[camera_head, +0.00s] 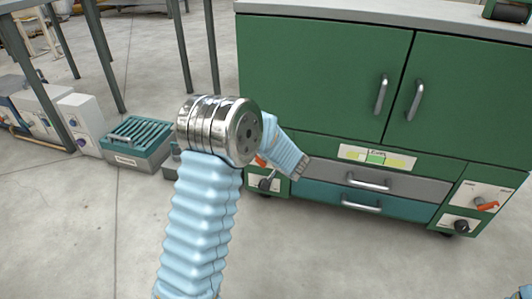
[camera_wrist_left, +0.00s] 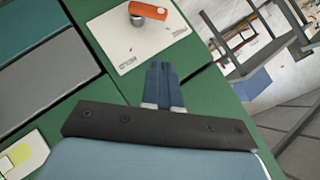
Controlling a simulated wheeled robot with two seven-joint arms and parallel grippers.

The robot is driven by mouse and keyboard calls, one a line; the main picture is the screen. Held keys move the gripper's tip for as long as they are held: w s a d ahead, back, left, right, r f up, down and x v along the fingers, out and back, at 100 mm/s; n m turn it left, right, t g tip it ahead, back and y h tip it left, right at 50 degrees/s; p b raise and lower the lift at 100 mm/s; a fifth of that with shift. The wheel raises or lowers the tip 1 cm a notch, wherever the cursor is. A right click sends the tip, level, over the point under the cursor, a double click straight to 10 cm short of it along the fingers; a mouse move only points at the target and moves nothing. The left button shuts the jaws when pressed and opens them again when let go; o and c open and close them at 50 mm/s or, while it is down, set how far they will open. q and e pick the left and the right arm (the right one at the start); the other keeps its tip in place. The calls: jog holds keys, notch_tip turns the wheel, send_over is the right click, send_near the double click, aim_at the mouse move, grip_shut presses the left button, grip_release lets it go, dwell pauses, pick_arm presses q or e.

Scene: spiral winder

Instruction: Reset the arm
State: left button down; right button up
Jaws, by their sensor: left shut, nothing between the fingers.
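My left arm, in a pale blue ribbed sleeve with a metal joint, rises from the bottom of the head view and bends down to the right. Its gripper (camera_head: 301,169) is in front of the green cabinet (camera_head: 320,75), near the left end of the drawers. In the left wrist view the gripper's dark blue fingers (camera_wrist_left: 161,68) are together and empty. Their tips show just below a white panel (camera_wrist_left: 120,50) with an orange handle (camera_wrist_left: 149,11). Whether they touch the cabinet, I cannot tell. My right gripper is in neither view.
The cabinet has a grey drawer (camera_head: 400,185), a teal drawer (camera_head: 410,205) and a right control panel (camera_head: 470,205). A teal-topped box (camera_head: 140,143) and white units (camera_head: 80,118) stand on the floor at the left, by dark table legs. The floor at lower left is clear.

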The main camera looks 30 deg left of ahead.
pick_arm(q)
jog(key=shift+v, duration=0.95)
jog(key=shift+f, duration=0.1)
jog(key=s+d+f+m+g+h, duration=0.1)
jog(key=s+d+f+g+h, duration=0.2)
jog(key=s+d+f, duration=0.35)
jog(key=s+d+f+g+h, duration=0.3)
jog(key=s+f, duration=0.4)
jog(key=f, duration=0.5)
jog(key=s+d+f+n+g+h, duration=0.1)
jog(key=s+d+f+n+h, duration=0.5)
jog(key=s+d, duration=0.9)
notch_tip(320, 180, up, 10)
jog(key=s+m+p, duration=0.1)
jog(key=m+p, duration=0.1)
jog(key=p, duration=1)
jog(key=shift+a+h, duration=0.3)
jog(key=shift+a, duration=0.2)
jog(key=shift+f, duration=0.1)
